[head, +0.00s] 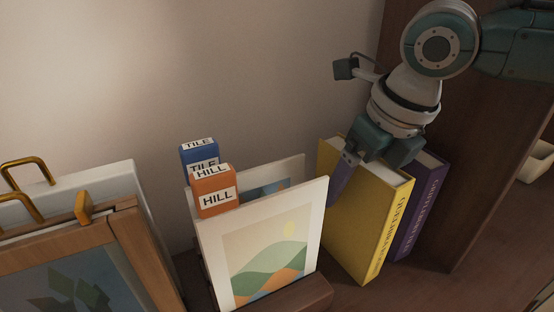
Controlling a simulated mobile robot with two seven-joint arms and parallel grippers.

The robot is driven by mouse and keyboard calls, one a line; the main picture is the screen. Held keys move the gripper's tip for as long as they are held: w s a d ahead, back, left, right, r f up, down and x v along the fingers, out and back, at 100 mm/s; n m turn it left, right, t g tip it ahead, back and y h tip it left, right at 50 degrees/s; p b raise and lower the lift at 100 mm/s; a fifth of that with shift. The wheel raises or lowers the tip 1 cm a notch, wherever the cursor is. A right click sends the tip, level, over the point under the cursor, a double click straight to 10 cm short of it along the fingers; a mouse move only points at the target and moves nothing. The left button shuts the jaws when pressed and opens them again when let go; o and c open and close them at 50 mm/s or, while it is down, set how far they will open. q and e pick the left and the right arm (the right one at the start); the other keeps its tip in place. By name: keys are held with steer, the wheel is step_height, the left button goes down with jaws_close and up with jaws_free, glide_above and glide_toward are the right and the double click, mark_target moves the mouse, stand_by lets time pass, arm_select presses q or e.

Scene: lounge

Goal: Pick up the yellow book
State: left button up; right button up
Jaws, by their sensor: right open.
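The yellow book (352,225) stands upright on the shelf, its spine toward me and its broad cover facing left. A purple book (420,208) stands close on its right. My right gripper (368,163) is open at the top of the yellow book. One finger hangs in front of the upper part of the yellow cover. The other finger is hidden behind the gripper body, so I cannot tell whether it is between the two books. My left gripper is not in view.
Wooden frames (135,245) stand at the far left. A dark upright panel (475,170) stands right of the books.

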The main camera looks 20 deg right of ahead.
steer(key=shift+w+f, duration=0.15)
steer(key=shift+f, duration=0.2)
steer(key=shift+f, duration=0.2)
stand_by(0.4)
jaws_close()
stand_by(0.6)
